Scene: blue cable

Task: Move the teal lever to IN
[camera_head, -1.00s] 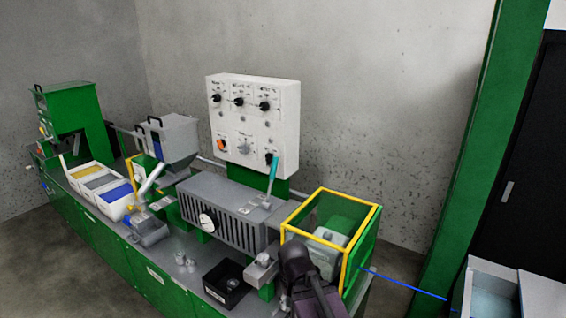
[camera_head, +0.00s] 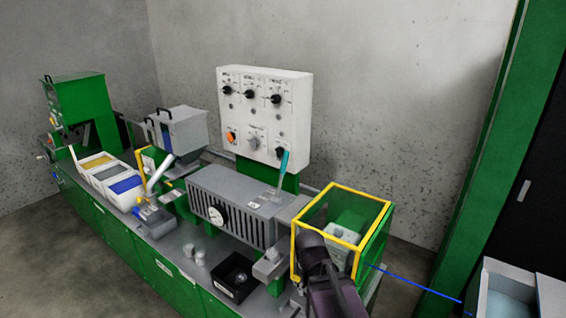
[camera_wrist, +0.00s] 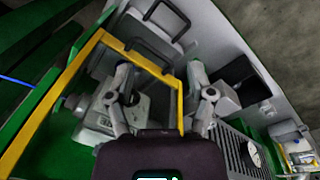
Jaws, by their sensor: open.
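The teal lever (camera_head: 283,162) stands on top of the grey ribbed housing in the head view, in front of the white control panel. It leans slightly to the right at its top. Its label is too small to read. The wrist view does not show the lever. My gripper (camera_wrist: 162,90) is open and empty in the wrist view, its two fingers spread above the yellow-framed guard. In the head view my dark arm end is in front of the guard, right of and below the lever, and its fingertips cannot be made out.
The yellow-framed guard (camera_head: 333,187) stands right of the grey ribbed housing (camera_head: 228,210). A black box (camera_head: 232,277) sits on the bench in front. The white control panel (camera_head: 264,115) rises behind. A blue cable (camera_head: 415,284) runs right from the guard.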

